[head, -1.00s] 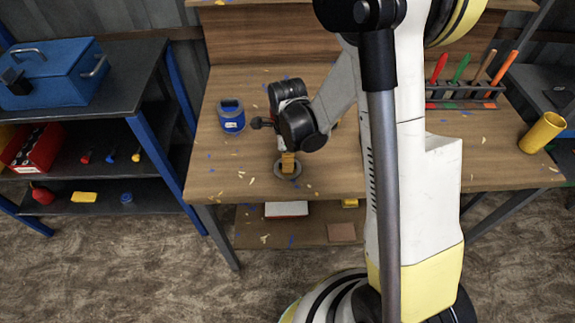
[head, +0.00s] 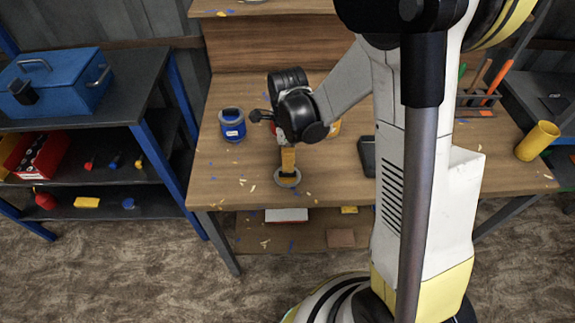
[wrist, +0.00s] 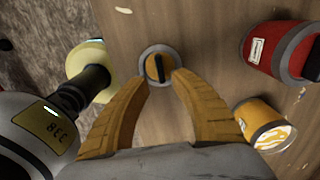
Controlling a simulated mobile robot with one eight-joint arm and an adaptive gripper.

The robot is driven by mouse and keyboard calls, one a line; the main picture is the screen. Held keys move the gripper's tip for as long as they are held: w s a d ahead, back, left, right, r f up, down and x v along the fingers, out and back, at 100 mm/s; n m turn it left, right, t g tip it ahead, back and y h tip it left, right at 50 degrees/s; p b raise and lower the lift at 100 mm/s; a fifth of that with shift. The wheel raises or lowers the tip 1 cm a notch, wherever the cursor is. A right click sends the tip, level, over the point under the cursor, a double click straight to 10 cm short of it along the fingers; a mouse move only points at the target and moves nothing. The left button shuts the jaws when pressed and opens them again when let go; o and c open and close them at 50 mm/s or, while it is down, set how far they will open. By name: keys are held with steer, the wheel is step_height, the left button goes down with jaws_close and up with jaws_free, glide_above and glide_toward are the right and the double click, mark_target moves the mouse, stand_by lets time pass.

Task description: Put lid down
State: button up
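The lid (wrist: 158,68), a grey disc with an orange knob and black bar, lies flat on the wooden workbench near its front edge. It also shows in the head view (head: 288,183). My gripper (wrist: 159,78) is open, its two orange fingers spread on either side of the lid's near edge in the wrist view. In the head view my gripper (head: 288,165) points down just above the lid, and nothing is held between the fingers.
A blue pot (head: 232,125) stands left of my gripper on the workbench (head: 330,180). The wrist view shows a red can (wrist: 285,50) and an orange-and-white can (wrist: 262,125) at right. A yellow cup (head: 537,141) stands far right. Small chips litter the bench.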

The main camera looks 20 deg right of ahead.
steer(key=s+r+n+t, duration=0.2)
steer(key=s+r+n, duration=0.2)
steer(key=r+n, duration=0.3)
steer(key=s+r+n+t+p, duration=0.1)
steer(key=s+r+n+t, duration=0.1)
steer(key=s+r+n, duration=0.2)
steer(key=s+r+n+t, duration=0.3)
steer(key=s+r+n, duration=0.1)
steer(key=r+n, duration=0.6)
steer(key=shift+s+r+n+p, duration=0.3)
steer(key=shift+s+p, duration=0.05)
